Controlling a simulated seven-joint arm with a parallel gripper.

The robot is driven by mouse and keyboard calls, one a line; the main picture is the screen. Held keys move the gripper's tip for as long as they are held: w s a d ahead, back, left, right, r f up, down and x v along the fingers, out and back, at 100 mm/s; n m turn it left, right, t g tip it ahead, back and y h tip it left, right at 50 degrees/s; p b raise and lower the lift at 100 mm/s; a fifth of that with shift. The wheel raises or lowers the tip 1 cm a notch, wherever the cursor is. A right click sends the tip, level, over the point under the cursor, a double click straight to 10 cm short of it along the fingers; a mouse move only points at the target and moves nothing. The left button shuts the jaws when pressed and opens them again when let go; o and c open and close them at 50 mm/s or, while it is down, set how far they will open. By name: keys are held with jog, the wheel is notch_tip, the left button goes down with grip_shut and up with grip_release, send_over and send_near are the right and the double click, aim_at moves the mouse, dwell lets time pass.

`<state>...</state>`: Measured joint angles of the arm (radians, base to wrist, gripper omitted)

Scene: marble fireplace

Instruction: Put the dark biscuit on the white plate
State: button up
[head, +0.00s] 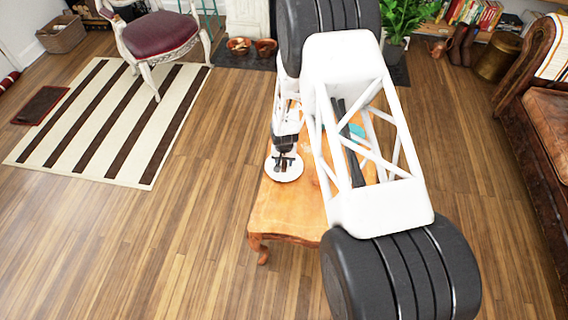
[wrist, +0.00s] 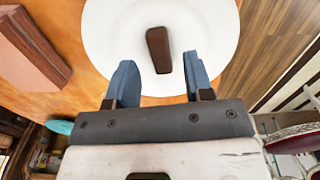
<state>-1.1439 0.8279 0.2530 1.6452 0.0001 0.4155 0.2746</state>
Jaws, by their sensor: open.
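The dark biscuit (wrist: 158,50), a small dark brown bar, appears to lie on the white plate (wrist: 108,38) in the wrist view, near the plate's middle. My gripper (wrist: 160,77) is open, with its two blue-grey fingers apart over the near part of the plate. The biscuit shows between and beyond the fingertips, with a visible gap on both sides. In the head view the plate (head: 284,177) is on the left part of the wooden table (head: 282,215), with my gripper (head: 285,163) over it. The biscuit cannot be made out clearly there.
A pinkish-brown block (wrist: 28,52) is on the table beside the plate in the wrist view. A teal item (head: 357,131) is partly hidden behind my arm. A chair (head: 160,35) and a leather sofa (head: 548,115) stand apart from the table.

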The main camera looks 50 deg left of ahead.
aim_at(284, 165)
notch_tip(284, 165, up, 10)
jog(key=shift+f, duration=0.15)
dwell(0.5)
dwell(1.0)
